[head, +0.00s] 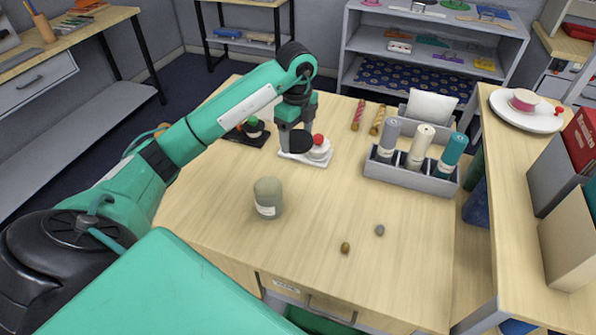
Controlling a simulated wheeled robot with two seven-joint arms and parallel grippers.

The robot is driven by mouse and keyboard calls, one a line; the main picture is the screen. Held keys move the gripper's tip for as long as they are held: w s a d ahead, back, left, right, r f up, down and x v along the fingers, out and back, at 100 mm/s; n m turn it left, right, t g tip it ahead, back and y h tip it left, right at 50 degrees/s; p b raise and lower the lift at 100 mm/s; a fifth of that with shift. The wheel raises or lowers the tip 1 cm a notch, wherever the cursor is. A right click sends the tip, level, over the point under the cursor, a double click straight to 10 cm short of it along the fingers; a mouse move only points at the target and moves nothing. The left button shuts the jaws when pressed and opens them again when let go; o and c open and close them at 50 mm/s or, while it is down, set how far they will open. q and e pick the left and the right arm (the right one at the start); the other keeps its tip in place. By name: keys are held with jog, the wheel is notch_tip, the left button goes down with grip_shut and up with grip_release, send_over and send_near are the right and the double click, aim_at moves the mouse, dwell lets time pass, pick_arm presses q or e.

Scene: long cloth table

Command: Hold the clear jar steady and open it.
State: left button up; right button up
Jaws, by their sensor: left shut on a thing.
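The clear jar (268,200) looks grey-green and cloudy, with a pale label low on its front. It stands upright on the wooden table, left of the middle, and I can make out no dark lid on top of it. My left gripper (294,136) is behind the jar and apart from it, pointing down over a small white tray (290,157). It is shut on a dark round disc (301,142) that looks like a lid. I cannot tell whether the disc touches the tray. My right gripper is not in view.
A white round piece with a red knob (319,148) is on the tray, close beside the disc. A grey rack (410,180) with several rolls stands right. Two small pebbles (380,230) (346,247) lie in front. The table around the jar is clear.

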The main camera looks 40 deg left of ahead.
aim_at(297, 185)
pick_arm(q)
notch_tip(297, 185, down, 16)
jog(key=p, duration=0.3)
jog(key=shift+r, duration=0.15)
jog(key=shift+f, duration=0.3)
jog(key=o, duration=1.1)
jog(key=shift+c, duration=0.2)
